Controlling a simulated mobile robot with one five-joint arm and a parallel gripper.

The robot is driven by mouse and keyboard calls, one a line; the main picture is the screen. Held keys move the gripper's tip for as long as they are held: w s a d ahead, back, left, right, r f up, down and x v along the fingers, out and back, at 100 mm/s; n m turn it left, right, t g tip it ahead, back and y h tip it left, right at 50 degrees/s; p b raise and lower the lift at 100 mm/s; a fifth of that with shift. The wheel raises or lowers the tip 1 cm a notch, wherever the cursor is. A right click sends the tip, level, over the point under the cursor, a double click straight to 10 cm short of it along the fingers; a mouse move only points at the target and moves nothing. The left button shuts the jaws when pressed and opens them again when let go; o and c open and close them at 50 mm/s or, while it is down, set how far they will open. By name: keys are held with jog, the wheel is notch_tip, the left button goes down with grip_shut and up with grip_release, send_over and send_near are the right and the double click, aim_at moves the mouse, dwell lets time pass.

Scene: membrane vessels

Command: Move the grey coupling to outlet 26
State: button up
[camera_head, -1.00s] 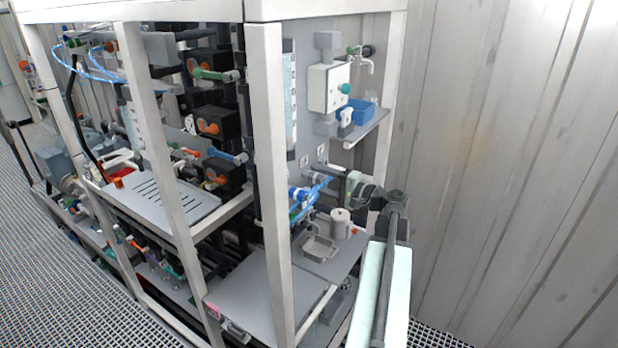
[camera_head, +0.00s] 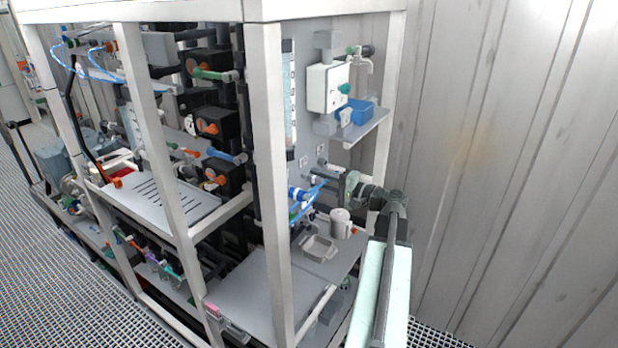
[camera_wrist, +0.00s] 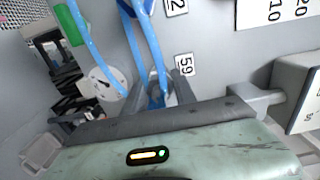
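My gripper (camera_head: 318,171) reaches toward the grey panel at the right end of the rack. In the wrist view, its two grey fingers (camera_wrist: 160,82) are apart, beside a plate marked 59 (camera_wrist: 185,64). A pale grey piece (camera_wrist: 172,98) shows between the fingers, partly behind a blue hose; it may be the grey coupling, but I cannot be sure. I cannot tell whether the fingers touch it. Another plate (camera_wrist: 176,5) is cut off by the top edge, with a 2 visible. I cannot read 26 on any plate.
Blue hoses (camera_wrist: 92,50) hang close to the fingers. A mug (camera_head: 341,222) and a grey tray (camera_head: 320,248) stand on the shelf below. A white box (camera_head: 327,88) and a blue bin (camera_head: 357,111) are above. A white rack post (camera_head: 272,180) stands to the left.

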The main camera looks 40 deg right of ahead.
aim_at(326, 182)
grip_shut()
jog(key=shift+s, duration=0.15)
jog(key=shift+v, duration=2.9)
notch_tip(326, 182, down, 24)
jog(key=b, duration=2.3)
jog(key=shift+r, duration=0.25)
